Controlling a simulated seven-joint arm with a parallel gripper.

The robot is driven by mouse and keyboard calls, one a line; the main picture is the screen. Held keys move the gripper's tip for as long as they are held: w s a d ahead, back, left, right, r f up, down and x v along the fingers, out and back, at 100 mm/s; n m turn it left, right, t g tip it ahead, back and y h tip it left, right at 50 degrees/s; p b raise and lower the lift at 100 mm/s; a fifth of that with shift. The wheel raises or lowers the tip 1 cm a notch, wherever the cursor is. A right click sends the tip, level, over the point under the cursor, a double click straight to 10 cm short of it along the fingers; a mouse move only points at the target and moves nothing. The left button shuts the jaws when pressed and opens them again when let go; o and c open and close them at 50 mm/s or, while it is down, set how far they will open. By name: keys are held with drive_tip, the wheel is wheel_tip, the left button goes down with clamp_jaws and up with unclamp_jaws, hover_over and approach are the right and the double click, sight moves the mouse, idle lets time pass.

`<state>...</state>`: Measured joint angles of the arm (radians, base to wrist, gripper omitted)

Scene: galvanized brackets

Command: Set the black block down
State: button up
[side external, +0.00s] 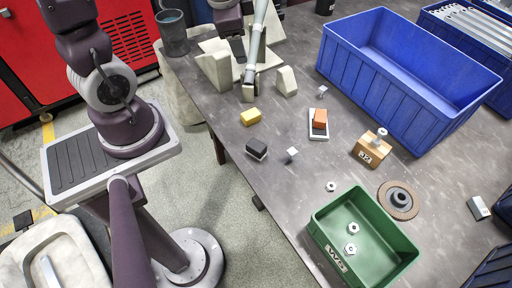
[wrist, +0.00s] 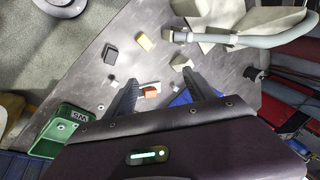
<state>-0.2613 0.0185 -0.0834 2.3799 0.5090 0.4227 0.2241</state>
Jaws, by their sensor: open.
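The black block (side external: 257,149) lies on the grey table near its left edge, with a lighter layer visible along its lower side. It also shows in the wrist view (wrist: 111,54), up and left of my fingers and apart from them. My gripper (wrist: 160,90) is open, its two dark fingers spread, with nothing held between them. In the side view only part of my gripper (side external: 238,50) shows, near the top, apart from the black block.
A yellow block (side external: 250,117) and a small pale cube (side external: 292,152) sit near the black block. A green bin (side external: 330,255), a blue bin (side external: 385,95) and a wooden block (side external: 367,153) stand farther right.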

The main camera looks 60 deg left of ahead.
wheel_tip(320, 180, down, 13)
drive_tip(key=w+a+m+g+h, duration=0.1)
drive_tip(key=w+a+m+h, duration=0.1)
drive_tip(key=w+m, duration=0.15)
drive_tip(key=m+g+h, duration=0.1)
drive_tip(key=m+h, duration=0.4)
hover_over(256, 145)
drive_tip(key=s+a, duration=0.1)
drive_tip(key=a, duration=0.1)
wheel_tip(256, 145, down, 14)
drive_tip(key=shift+r, duration=0.25)
drive_tip(key=x, duration=0.6)
drive_tip(key=shift+w+f, duration=0.1)
drive_tip(key=shift+f, duration=0.05)
clamp_jaws()
